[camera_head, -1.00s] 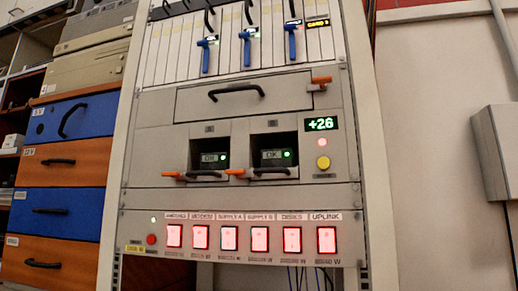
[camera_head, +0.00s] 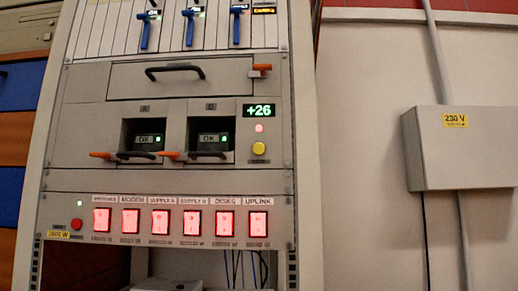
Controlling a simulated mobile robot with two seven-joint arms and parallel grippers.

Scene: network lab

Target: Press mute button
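A round red button (camera_head: 76,224) is at the left end of the lower panel, under a small lit lamp. Neither of my grippers is in view.
The lower panel (camera_head: 170,256) has several lit red square switches. Two bays with handles and orange levers (camera_head: 100,154) are left of the yellow button. A grey 230 V box (camera_head: 455,165) is on the right wall.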

